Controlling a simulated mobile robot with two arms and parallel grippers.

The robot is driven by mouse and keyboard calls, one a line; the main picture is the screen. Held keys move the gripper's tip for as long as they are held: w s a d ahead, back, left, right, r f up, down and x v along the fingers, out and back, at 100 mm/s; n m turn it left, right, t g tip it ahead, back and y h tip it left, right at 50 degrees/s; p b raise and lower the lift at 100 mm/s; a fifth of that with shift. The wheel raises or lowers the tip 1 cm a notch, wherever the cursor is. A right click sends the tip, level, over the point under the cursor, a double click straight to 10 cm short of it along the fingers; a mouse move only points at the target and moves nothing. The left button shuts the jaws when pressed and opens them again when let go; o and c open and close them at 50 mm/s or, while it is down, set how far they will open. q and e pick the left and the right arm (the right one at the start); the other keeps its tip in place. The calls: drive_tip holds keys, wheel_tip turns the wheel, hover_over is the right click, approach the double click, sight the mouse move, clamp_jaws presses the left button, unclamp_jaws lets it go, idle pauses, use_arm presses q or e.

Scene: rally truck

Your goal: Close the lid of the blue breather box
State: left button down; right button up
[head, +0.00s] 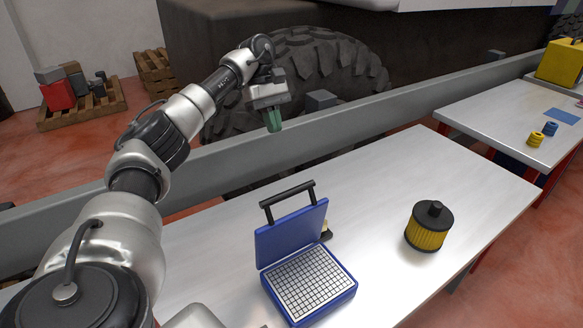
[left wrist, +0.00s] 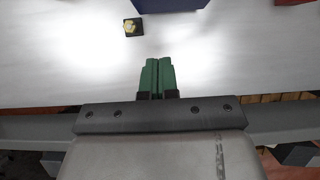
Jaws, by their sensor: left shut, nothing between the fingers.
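The blue breather box (head: 322,308) stands on the near table with its blue lid (head: 290,236) raised, standing up and tilted back. A black handle (head: 287,196) is on the lid's upper edge, and a white gridded panel (head: 308,282) fills the base. A blue edge, apparently of the box, shows at the top of the left wrist view (left wrist: 168,5). My left gripper (head: 274,122) is raised behind and above the lid, apart from it. Its green fingers are together and empty, as the left wrist view also shows (left wrist: 157,66). My right gripper is not in view.
A black-and-yellow filter (head: 428,227) stands right of the box on the table (head: 400,165). A small black-and-yellow item (head: 326,231) sits just behind the lid. A grey rail (head: 360,122) and large tyre (head: 320,70) lie beyond. Another table (head: 490,108) is at right.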

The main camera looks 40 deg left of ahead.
use_arm(q)
drive_tip(key=s+d+f+p, duration=0.1)
drive_tip(key=s+d+f, duration=0.2)
drive_tip(key=d+f, duration=0.5)
drive_tip(key=shift+f, duration=0.7)
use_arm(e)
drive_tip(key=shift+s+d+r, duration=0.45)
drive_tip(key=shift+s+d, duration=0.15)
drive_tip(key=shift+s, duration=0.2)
use_arm(q)
drive_tip(key=shift+d, duration=0.15)
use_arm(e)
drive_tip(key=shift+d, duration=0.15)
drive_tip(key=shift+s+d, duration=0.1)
